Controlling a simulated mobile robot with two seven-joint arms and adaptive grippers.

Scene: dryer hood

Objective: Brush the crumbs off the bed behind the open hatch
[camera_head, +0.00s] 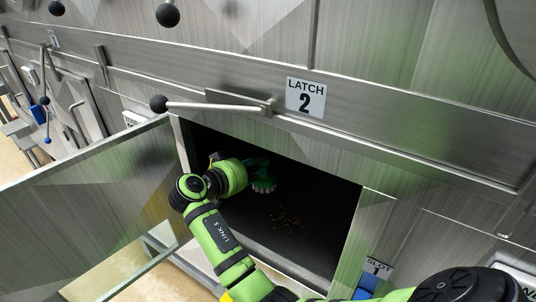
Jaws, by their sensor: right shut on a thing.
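The hatch door (100,200) stands open to the left of a dark opening under the Latch 2 label. Inside is the dark bed (325,222), with small orange-brown crumbs (287,216) scattered near its middle. My right arm reaches in from the lower right. My right gripper (252,164) is inside the opening, partly hidden by my own wrist and shadow. It is shut on a green brush (264,184) with pale bristle tips pointing down. The brush is behind and left of the crumbs; I cannot tell whether it touches the bed. My left gripper is not in view.
The Latch 2 lever (215,106) with a black ball end sticks out left above the opening. The opening's right edge stands beside a Slot 1 label (377,268) with a blue thing (367,284) below. Other levers (45,100) and handles line the far left.

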